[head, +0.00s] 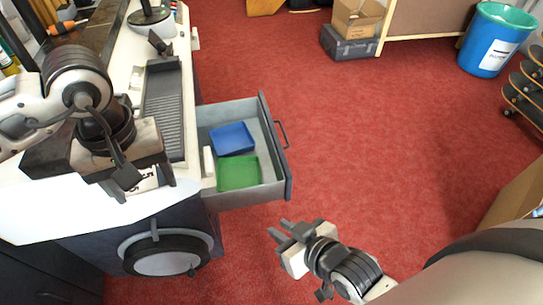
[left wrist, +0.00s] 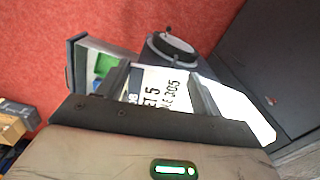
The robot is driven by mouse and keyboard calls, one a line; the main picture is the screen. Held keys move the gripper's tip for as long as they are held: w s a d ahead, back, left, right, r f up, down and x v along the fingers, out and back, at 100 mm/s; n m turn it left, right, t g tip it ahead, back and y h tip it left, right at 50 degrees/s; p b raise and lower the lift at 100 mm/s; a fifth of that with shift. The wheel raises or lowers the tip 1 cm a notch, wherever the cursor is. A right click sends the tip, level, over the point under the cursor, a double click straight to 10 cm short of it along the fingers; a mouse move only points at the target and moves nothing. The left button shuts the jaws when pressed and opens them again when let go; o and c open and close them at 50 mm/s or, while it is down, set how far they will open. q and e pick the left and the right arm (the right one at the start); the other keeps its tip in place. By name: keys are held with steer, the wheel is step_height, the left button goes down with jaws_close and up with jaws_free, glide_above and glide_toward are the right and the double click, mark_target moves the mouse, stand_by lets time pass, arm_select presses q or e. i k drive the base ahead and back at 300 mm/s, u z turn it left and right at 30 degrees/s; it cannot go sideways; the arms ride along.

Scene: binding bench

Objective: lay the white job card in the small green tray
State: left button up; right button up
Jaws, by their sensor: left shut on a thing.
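The white job card (head: 148,181) with black print is at my left gripper (head: 140,178), over the bench's front corner. In the left wrist view the card (left wrist: 158,88) shows between the fingers of my left gripper (left wrist: 157,77), which is shut on it. The small green tray (head: 238,174) lies in the open drawer, right of the left gripper, and looks empty. It also shows in the left wrist view (left wrist: 104,65), partly hidden by a finger. My right gripper (head: 281,231) is open and empty, over the floor in front of the drawer.
A blue tray (head: 232,139) lies behind the green one in the grey drawer (head: 271,150). A small white block (head: 208,161) stands at the drawer's left side. A dark ribbed tray (head: 165,110) sits on the white bench top. The red floor right of the drawer is clear.

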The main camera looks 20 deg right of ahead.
mark_target(239, 178)
steer(key=z, duration=2.2)
steer(key=i, duration=3.95)
steer(key=u, duration=4.4)
steer(key=i, duration=1.7)
